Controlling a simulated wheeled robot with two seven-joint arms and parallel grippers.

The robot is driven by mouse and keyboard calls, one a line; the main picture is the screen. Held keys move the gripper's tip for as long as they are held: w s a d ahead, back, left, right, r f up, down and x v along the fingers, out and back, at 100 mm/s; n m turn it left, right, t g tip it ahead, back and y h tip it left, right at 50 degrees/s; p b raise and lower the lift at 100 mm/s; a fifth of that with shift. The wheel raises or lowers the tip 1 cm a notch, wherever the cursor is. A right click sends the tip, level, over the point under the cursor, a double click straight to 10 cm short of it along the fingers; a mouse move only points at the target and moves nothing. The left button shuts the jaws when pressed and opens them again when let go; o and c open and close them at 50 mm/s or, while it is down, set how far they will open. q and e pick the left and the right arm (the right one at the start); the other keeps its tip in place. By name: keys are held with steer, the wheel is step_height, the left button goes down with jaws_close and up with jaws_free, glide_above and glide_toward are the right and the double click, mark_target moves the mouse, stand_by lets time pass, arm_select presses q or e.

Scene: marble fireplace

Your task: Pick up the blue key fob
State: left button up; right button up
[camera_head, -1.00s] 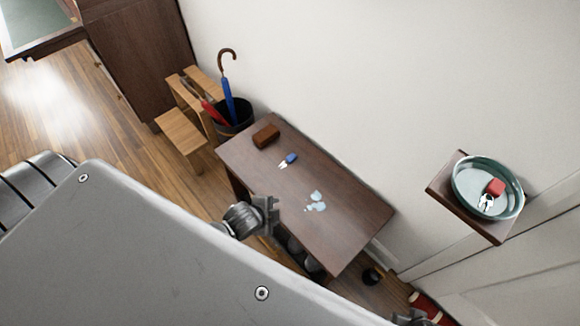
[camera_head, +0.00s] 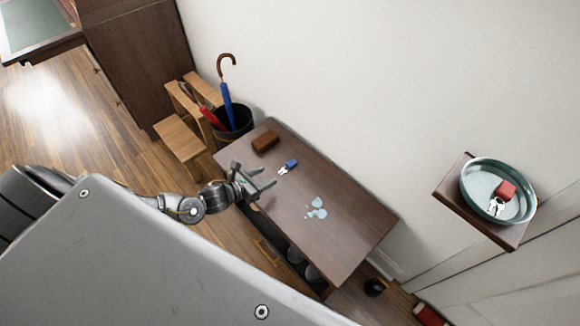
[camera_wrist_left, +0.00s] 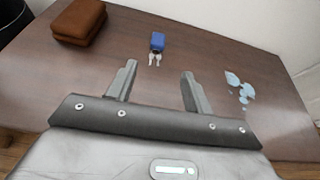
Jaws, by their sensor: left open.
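The blue key fob (camera_head: 291,162) with silver keys lies on the dark wooden table (camera_head: 345,220), near its back edge. In the left wrist view the fob (camera_wrist_left: 158,41) lies beyond my fingertips, roughly centred between them, with its keys pointing towards me. My left gripper (camera_head: 265,180) is open and empty at the table's front edge, short of the keys. Its two spread fingers also show in the left wrist view (camera_wrist_left: 158,76). My right gripper is not in view.
A brown wallet (camera_head: 265,141) lies left of the fob, and pale blue fragments (camera_head: 316,208) lie right of it. An umbrella stand (camera_head: 233,122) is beyond the table's left end. A wall shelf at right holds a glass bowl (camera_head: 470,195) with a red fob (camera_head: 506,190).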

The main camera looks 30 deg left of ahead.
arm_select(q)
steer(key=shift+a, duration=0.1)
steer(key=b, duration=0.1)
glide_toward(289, 165)
steer(key=shift+x, duration=1.85)
steer(key=b+x, duration=0.1)
steer(key=x, duration=0.3)
steer(key=shift+w+f, duration=0.1)
steer(key=shift+f, duration=0.1)
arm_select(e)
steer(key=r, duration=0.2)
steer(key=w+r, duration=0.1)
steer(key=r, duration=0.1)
arm_select(q)
steer(key=c, duration=1.1)
steer(key=shift+r, duration=0.15)
